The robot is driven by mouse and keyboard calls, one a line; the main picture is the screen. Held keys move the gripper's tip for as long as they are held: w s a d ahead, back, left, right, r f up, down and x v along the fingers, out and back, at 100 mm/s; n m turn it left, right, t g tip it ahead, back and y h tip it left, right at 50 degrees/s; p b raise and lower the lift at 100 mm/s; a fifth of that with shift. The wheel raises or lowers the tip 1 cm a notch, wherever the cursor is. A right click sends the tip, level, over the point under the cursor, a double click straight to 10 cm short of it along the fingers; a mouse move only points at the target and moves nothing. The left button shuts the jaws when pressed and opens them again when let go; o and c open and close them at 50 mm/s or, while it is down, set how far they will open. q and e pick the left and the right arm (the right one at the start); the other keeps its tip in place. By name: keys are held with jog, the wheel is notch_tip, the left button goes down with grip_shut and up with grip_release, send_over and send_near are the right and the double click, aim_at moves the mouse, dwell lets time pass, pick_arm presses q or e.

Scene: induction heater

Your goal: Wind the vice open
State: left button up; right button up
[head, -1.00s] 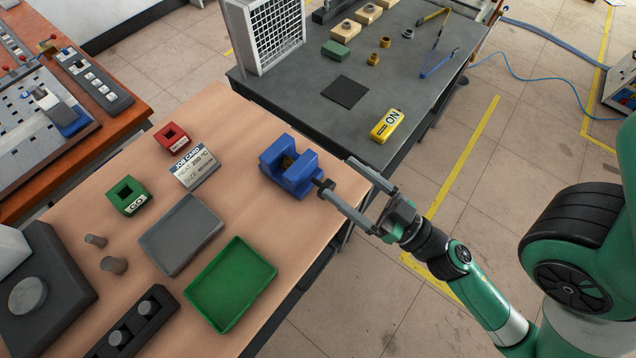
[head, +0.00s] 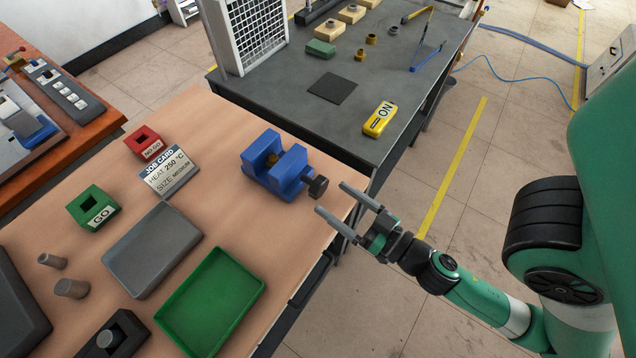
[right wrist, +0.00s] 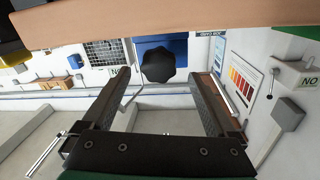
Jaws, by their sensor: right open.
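The blue vice (head: 275,165) stands near the right edge of the wooden bench. Its dark lobed knob (head: 318,187) sticks out toward my right gripper. My right gripper (head: 337,204) is open and empty just off the knob, with a small gap between fingertips and knob. In the right wrist view the knob (right wrist: 158,66) lies ahead, between the lines of the open fingers, with the blue vice body (right wrist: 178,42) behind it. My left gripper is not in view.
A grey table behind holds a yellow ON block (head: 379,119). Clear floor lies right of the bench.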

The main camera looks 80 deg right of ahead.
aim_at(323, 190)
jog(key=p+x, duration=0.2)
jog(key=x, duration=0.1)
jog(key=p+x, duration=0.1)
jog(key=shift+w+d+r, duration=0.2)
jog(key=shift+w+r, duration=0.05)
jog(key=shift+r, duration=0.05)
jog(key=shift+w+d+f, duration=0.2)
jog(key=shift+w, duration=0.25)
jog(key=shift+f, duration=0.1)
jog(key=shift+c, duration=0.4)
jog(key=c, duration=1.3)
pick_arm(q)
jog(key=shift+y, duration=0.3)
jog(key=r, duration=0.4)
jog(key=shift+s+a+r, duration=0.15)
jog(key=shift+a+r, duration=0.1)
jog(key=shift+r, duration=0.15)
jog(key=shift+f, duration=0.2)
pick_arm(e)
jog(key=shift+n, duration=0.3)
